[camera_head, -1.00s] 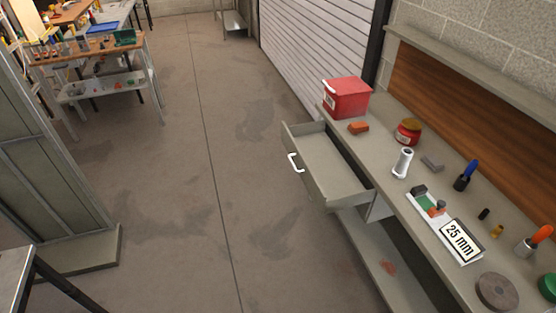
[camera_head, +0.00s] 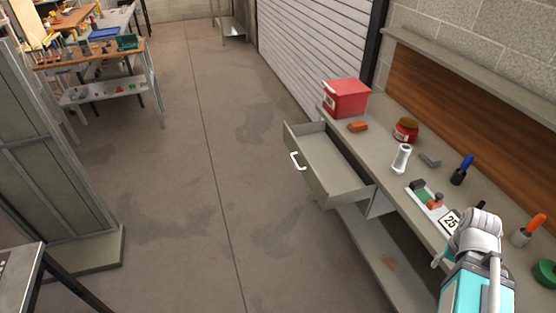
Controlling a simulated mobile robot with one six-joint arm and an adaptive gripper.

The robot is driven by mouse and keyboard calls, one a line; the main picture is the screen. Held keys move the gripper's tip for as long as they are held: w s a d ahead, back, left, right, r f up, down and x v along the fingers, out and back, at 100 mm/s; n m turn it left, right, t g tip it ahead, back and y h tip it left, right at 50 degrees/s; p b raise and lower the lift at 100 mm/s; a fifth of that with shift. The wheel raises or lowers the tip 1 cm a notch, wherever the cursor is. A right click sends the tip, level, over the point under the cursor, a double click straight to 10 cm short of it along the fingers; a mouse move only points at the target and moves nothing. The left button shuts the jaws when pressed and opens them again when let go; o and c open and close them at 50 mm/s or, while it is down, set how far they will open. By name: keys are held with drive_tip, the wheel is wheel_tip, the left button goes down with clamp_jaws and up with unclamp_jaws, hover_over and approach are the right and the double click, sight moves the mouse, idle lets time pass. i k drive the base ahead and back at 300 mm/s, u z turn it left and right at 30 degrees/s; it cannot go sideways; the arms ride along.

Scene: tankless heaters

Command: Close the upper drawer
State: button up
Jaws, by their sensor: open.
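The upper drawer (camera_head: 341,183) is pulled far out of the left side of the grey workbench, and its inside looks empty. Its white handle (camera_head: 298,161) is on the front panel, which faces left. My gripper (camera_head: 477,227) is the pale grey end of my teal arm at the lower right. It is over the bench's near part, well to the right of the drawer and apart from it. It covers part of the card (camera_head: 449,221). Its fingers are hard to make out, and nothing shows held in it.
On the workbench (camera_head: 383,166) are a red box (camera_head: 346,98), an orange block (camera_head: 357,126), a red jar (camera_head: 405,130), a white cylinder (camera_head: 401,158) and several tools. A lower shelf (camera_head: 372,249) lies under the drawer. The floor left of the drawer is clear.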

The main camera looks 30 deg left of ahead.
sight(332, 182)
drive_tip(key=u, duration=1.15)
drive_tip(key=k, duration=0.9)
drive_tip(key=u, duration=0.05)
drive_tip(key=i, duration=0.6)
